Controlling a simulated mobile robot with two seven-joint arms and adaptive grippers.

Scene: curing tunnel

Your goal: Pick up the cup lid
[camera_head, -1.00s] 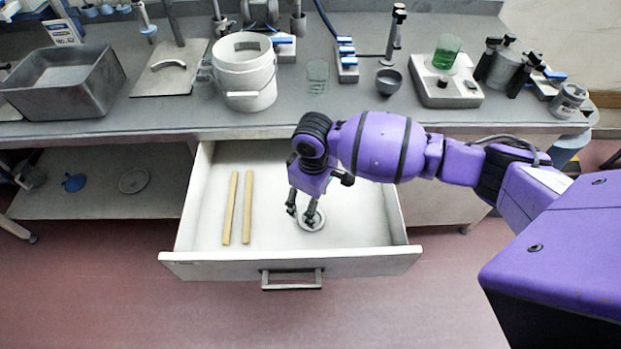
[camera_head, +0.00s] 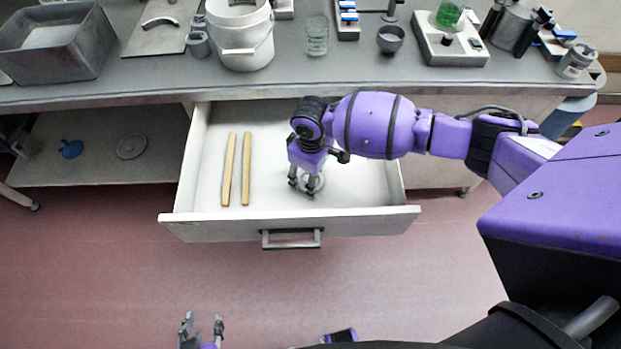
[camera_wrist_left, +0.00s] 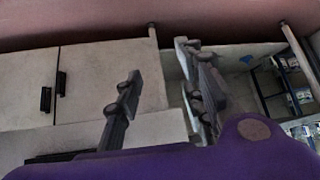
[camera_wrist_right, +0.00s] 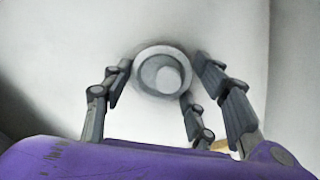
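The cup lid (camera_head: 318,186) is a small pale grey disc in the open drawer, near its front, partly hidden by my right gripper. In the right wrist view the lid (camera_wrist_right: 163,77) shows as a round piece with concentric rings, between the fingertips. My right gripper (camera_head: 304,187) points down over the lid. Its fingers (camera_wrist_right: 165,78) are apart, and I cannot tell whether any touches the lid. My left gripper (camera_head: 202,325) is at the bottom of the head view, away from the drawer, with its fingers (camera_wrist_left: 155,65) apart and nothing between them.
The drawer (camera_head: 290,225) has raised walls around the right gripper. Two wooden sticks (camera_head: 237,170) lie at its left. Another grey disc (camera_head: 131,146) lies on the lower shelf.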

